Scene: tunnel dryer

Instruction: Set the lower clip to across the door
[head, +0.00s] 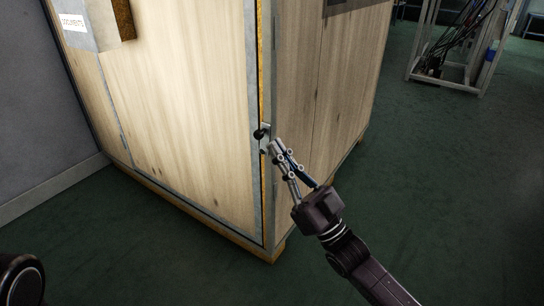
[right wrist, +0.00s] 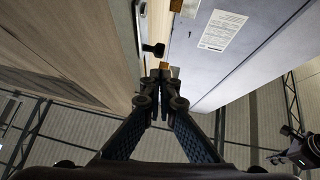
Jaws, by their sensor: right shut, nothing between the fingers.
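The lower clip (head: 262,134) is a small metal piece with a black knob, on the edge where the wooden door (head: 185,100) meets the cabinet's side. In the right wrist view the clip's dark knob (right wrist: 154,49) shows just beyond and slightly left of the fingertips. I cannot tell for sure whether the clip lies across the door or along its edge. My right gripper (head: 274,148) is shut and empty, its tips close to the clip's right side; contact is unclear. It also shows in the right wrist view (right wrist: 160,75). My left gripper is out of view.
The wooden cabinet side (head: 325,90) runs back to the right of the clip. A grey box with a label (head: 75,22) is on the door's upper left. A metal frame with cables (head: 455,50) stands at the back right. The green floor (head: 450,160) is clear on the right.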

